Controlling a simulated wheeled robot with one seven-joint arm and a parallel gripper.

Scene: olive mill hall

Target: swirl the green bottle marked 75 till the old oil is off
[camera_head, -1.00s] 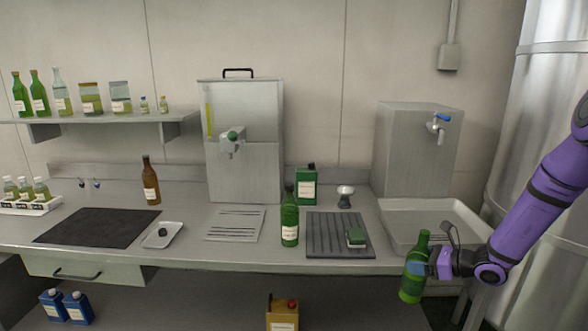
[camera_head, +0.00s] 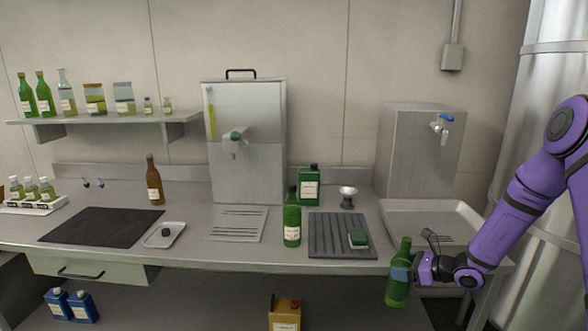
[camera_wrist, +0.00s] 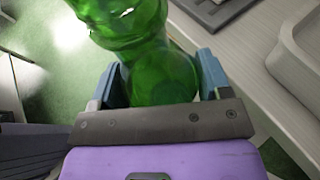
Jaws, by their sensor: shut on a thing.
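A green bottle (camera_head: 398,282) is in my gripper (camera_head: 402,273), in front of the bench edge at the lower right. My gripper is shut on it, and the bottle leans slightly with its neck up. In the wrist view the green glass (camera_wrist: 160,75) sits between the two blue-grey fingers (camera_wrist: 162,85). No marking on it can be read, and I cannot tell whether oil is inside. Another green bottle (camera_head: 292,222) with a pale label stands on the bench beside the ribbed mat; its label is too small to read.
A shallow basin (camera_head: 400,217) lies under a tap (camera_head: 441,126) at the right. A steel tank (camera_head: 245,170) stands at the back. The dark mat (camera_head: 90,227) at left is bare.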

